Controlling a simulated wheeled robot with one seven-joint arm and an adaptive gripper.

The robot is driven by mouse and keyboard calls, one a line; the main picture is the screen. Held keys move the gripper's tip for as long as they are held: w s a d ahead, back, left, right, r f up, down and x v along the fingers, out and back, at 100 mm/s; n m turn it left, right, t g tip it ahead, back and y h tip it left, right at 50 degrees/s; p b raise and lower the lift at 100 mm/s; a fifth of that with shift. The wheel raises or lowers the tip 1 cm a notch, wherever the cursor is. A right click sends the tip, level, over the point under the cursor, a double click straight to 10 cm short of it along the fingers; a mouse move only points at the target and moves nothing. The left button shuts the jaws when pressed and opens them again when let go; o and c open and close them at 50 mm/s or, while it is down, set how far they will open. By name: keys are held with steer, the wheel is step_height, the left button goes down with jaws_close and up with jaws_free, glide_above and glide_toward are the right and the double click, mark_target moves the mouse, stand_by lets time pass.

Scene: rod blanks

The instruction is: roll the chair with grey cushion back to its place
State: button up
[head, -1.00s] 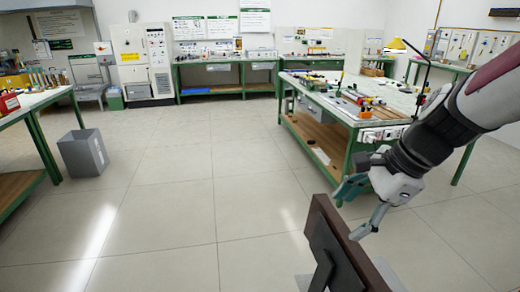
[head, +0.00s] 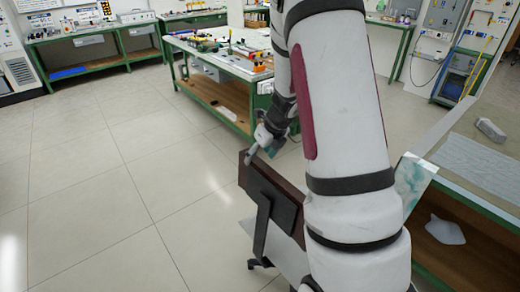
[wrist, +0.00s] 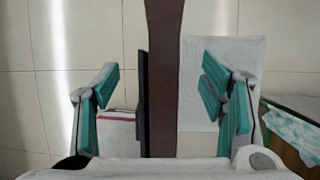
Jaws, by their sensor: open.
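The chair's dark brown backrest (head: 275,192) stands upright in the head view, with a dark bracket on its near side. A light grey surface (head: 287,262), apparently its cushion, is partly hidden by my arm. A dark caster shows low down. My gripper (head: 266,146) is at the backrest's top edge. In the wrist view, my gripper (wrist: 160,92) is open, with the brown backrest (wrist: 163,60) running between its fingers. Gaps show on both sides. The light grey panel (wrist: 222,110) lies right of the backrest, partly behind the right finger.
A green-framed workbench (head: 222,65) with tools stands beyond the chair. Another bench (head: 475,215) with an open lower shelf is close on the right, beside my arm. The tiled floor on the left (head: 100,190) is clear. More benches line the back wall.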

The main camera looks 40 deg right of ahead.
mark_target(251, 171)
steer(key=b+x, duration=0.1)
steer(key=x, duration=0.9)
steer(key=shift+w+d+f, duration=0.1)
jaws_close()
steer(key=s+d+b, duration=0.2)
steer(key=s+d, duration=0.2)
steer(key=s, duration=0.6)
steer(key=s+d+b, duration=0.2)
steer(key=s+d, duration=0.3)
steer(key=s, duration=0.5)
steer(key=shift+s, duration=0.1)
stand_by(0.3)
steer(key=s+d, duration=0.4)
steer(key=s, duration=0.6)
steer(key=s+d, duration=0.5)
steer(key=s, duration=0.5)
stand_by(0.4)
steer(key=shift+d, duration=0.15)
